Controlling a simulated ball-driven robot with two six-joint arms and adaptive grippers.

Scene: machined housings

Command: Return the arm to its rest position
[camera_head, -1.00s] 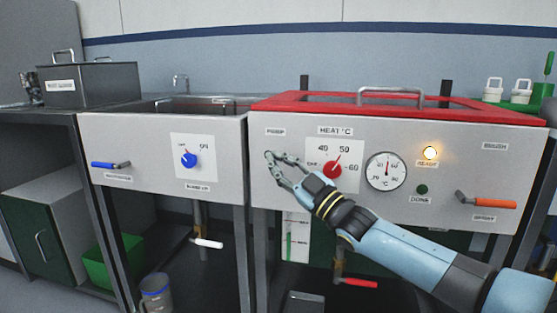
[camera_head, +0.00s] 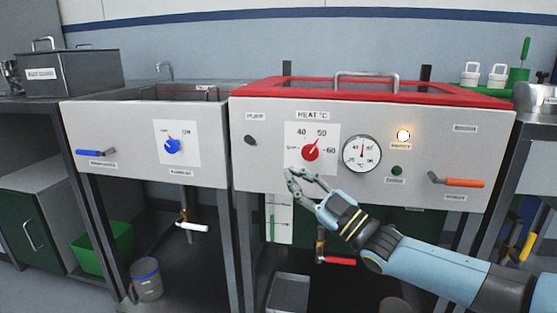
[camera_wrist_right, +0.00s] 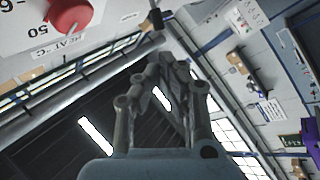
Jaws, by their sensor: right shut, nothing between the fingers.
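My right gripper (camera_head: 291,176) is shut and empty in the head view, in front of the lower left part of the heated tank's front panel (camera_head: 265,165). It is below and left of the red heat knob (camera_head: 310,153). My blue right arm reaches in from the lower right. In the right wrist view the closed fingers (camera_wrist_right: 165,62) show in the middle, with the red knob (camera_wrist_right: 70,12) at the upper left, apart from them. My left gripper is in no view.
The tank has a red lid (camera_head: 400,87), a dial gauge (camera_head: 361,153), a lit lamp (camera_head: 403,135) and an orange-handled lever (camera_head: 463,182). A sink unit with a blue knob (camera_head: 172,146) stands left. A lever with a red handle (camera_head: 340,261) hangs below the tank.

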